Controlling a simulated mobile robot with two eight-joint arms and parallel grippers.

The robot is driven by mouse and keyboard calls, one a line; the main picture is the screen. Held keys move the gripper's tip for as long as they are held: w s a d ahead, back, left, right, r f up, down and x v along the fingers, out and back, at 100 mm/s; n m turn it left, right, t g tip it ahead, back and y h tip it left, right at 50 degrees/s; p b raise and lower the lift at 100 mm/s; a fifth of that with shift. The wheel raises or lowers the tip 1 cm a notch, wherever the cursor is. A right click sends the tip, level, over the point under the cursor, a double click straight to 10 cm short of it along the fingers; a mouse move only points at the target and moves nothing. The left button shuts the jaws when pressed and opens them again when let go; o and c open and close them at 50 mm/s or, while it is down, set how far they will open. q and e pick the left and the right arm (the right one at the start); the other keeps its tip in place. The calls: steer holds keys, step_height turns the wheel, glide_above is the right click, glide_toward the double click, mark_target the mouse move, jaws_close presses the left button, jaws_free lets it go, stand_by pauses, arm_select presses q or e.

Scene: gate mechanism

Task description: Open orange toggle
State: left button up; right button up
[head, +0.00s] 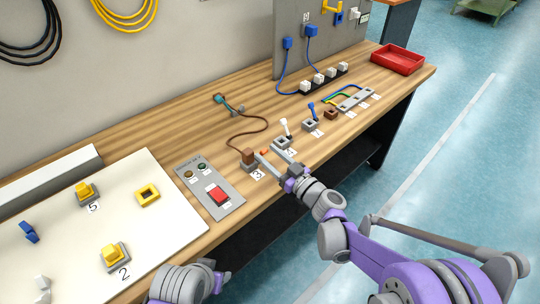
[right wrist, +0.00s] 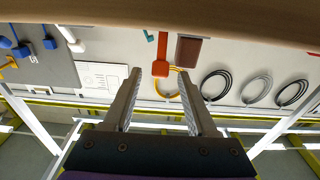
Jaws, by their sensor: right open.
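The orange toggle (head: 264,152) shows as a small orange spot between the fingers of my right gripper (head: 268,152), near the front edge of the bench. In the right wrist view the orange toggle (right wrist: 162,56) is a bar with a wider head, seen between and beyond the two fingertips. My right gripper (right wrist: 158,72) is open there, with a gap on both sides of the toggle. I see no clear contact. The toggle's base is mostly hidden in the head view. A grey and purple part of my left arm shows at the bottom; its fingers are not visible.
A brown block (head: 248,156) stands just left of the right gripper, with a brown cable behind it. A white-lever toggle (head: 284,132) and a blue-lever toggle (head: 311,115) stand to the right. A panel with a red switch (head: 218,194) lies to the left.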

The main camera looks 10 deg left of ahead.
steer(key=r+v, duration=0.1)
steer(key=v, duration=0.9)
steer(key=shift+s+d+f, duration=0.3)
steer(key=shift+f, duration=0.25)
steer(key=s+d+r+m+g+h+p, duration=0.1)
steer(key=s+d+m+g+h+p, duration=0.15)
steer(key=s, duration=0.35)
steer(key=s+d+m+g+h+p, duration=0.1)
steer(key=s+d+g+h+p, duration=0.1)
steer(key=s+g+h+p, duration=0.3)
steer(key=s+d+m+t+h+p, duration=0.1)
steer(key=s+d+m+h, duration=0.6)
steer(key=s+d, duration=0.5)
steer(key=d, duration=0.2)
steer(key=shift+s+d+r, duration=0.2)
steer(key=shift+d+r, duration=0.1)
steer(key=shift+d, duration=0.05)
